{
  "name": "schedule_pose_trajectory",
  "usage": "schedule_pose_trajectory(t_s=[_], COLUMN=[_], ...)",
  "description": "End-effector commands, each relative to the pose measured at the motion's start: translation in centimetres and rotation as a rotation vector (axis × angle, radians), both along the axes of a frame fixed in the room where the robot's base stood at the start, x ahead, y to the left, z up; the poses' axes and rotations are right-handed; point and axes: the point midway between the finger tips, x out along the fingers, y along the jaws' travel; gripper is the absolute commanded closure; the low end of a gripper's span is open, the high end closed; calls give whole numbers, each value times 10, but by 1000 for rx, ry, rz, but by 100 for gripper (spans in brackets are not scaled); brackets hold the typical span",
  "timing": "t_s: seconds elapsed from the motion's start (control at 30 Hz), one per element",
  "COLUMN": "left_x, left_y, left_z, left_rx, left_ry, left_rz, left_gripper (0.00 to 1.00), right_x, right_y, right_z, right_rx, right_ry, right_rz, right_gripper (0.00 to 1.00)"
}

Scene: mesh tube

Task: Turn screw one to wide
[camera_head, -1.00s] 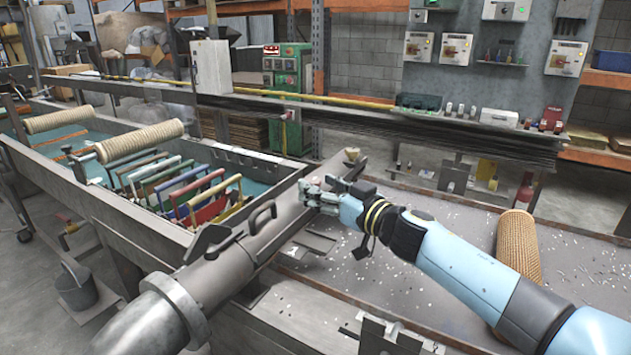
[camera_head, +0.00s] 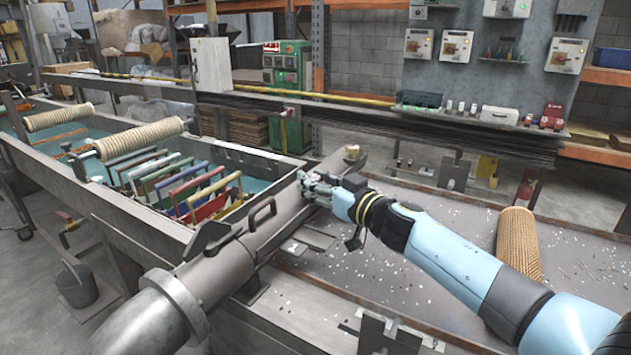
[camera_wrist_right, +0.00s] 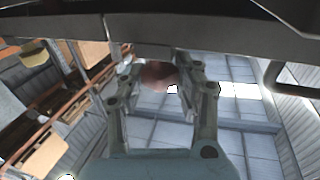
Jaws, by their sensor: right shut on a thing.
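My right gripper (camera_head: 305,186) is at the side of the long grey metal beam (camera_head: 285,212), in the middle of the head view. In the right wrist view its two fingers (camera_wrist_right: 160,78) are shut on a reddish-brown rounded knob (camera_wrist_right: 158,74), just under the dark edge of the beam. The knob appears to be a screw head; the fingers hide it in the head view, and no number or setting mark can be read. A tan knob (camera_head: 351,152) stands on the far end of the beam, apart from the gripper. My left gripper is not in view.
A black curved handle (camera_head: 262,215) rises from the beam left of my gripper. A thick grey pipe (camera_head: 165,305) joins its near end. A trough with coloured frames (camera_head: 215,205) lies left. A woven mesh tube (camera_head: 517,243) lies on the speckled table (camera_head: 440,275) at right.

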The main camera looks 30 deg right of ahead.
Motion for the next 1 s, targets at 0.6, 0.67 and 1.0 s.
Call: schedule_pose_trajectory(t_s=[0.6, 0.67, 1.0], left_x=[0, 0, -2], left_y=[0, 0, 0], left_z=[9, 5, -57], left_rx=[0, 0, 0], left_ry=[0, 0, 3], left_rz=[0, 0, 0], left_gripper=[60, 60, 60], right_x=[3, 3, 6], right_y=[-6, -6, -9], right_z=[0, -1, -9], right_rx=[-2, -1, -2], right_ry=[1, -1, -3], right_rz=[304, 362, 682], right_gripper=[100, 100, 100])
